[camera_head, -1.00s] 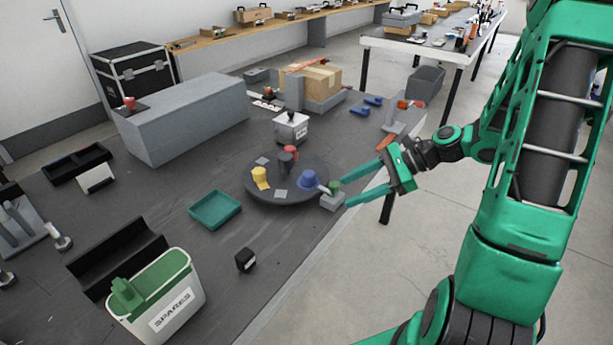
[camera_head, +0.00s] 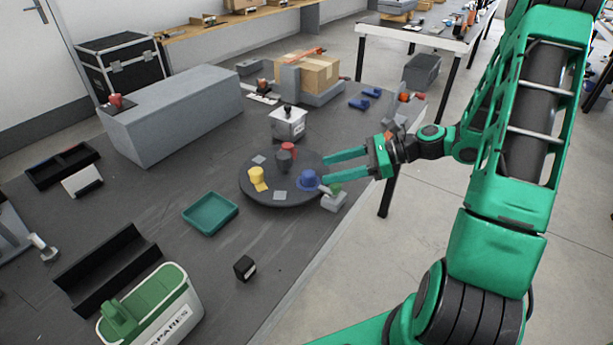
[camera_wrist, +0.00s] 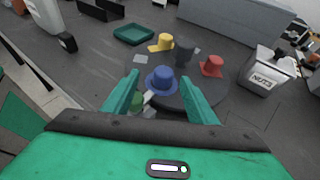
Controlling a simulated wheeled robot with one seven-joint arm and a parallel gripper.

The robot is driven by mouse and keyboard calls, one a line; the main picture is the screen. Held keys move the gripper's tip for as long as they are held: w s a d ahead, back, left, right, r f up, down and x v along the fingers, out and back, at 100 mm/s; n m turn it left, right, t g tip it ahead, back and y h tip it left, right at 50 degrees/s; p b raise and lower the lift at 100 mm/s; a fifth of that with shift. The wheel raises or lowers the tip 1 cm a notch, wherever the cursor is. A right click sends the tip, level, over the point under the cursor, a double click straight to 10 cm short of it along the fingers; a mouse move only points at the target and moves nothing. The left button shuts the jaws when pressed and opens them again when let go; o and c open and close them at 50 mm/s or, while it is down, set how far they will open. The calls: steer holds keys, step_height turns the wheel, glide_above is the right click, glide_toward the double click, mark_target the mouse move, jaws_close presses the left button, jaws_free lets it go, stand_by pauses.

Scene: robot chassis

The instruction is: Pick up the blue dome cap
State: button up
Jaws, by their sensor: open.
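The blue dome cap (camera_head: 308,180) has a rounded top and a wide brim. It sits on the right part of a dark round turntable (camera_head: 262,198). My gripper (camera_head: 325,168) is open and empty, with its green fingers pointing left over the turntable's right edge, close to the cap. In the wrist view the cap (camera_wrist: 161,80) lies beyond and between the two fingertips of my gripper (camera_wrist: 164,80). The fingers do not appear to touch it.
The turntable also holds a yellow cap (camera_head: 257,175), a red cap (camera_head: 289,150) and a dark grey one (camera_head: 284,162). A grey block with a green knob (camera_head: 334,199) stands at the turntable's right edge, below my fingers. A white NUTS box (camera_head: 288,124) stands behind.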

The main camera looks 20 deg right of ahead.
mark_target(313, 172)
steer(key=shift+w+d+x, duration=0.1)
steer(key=shift+w+x, duration=0.05)
steer(key=shift+x, duration=1.15)
steer(key=shift+w+d+x, duration=0.1)
steer(key=shift+x, duration=1.15)
steer(key=shift+w+d+x, duration=0.1)
steer(key=shift+w+x, duration=0.05)
steer(key=shift+x, duration=1.15)
steer(key=shift+f, duration=0.2)
steer(key=c, duration=1.1)
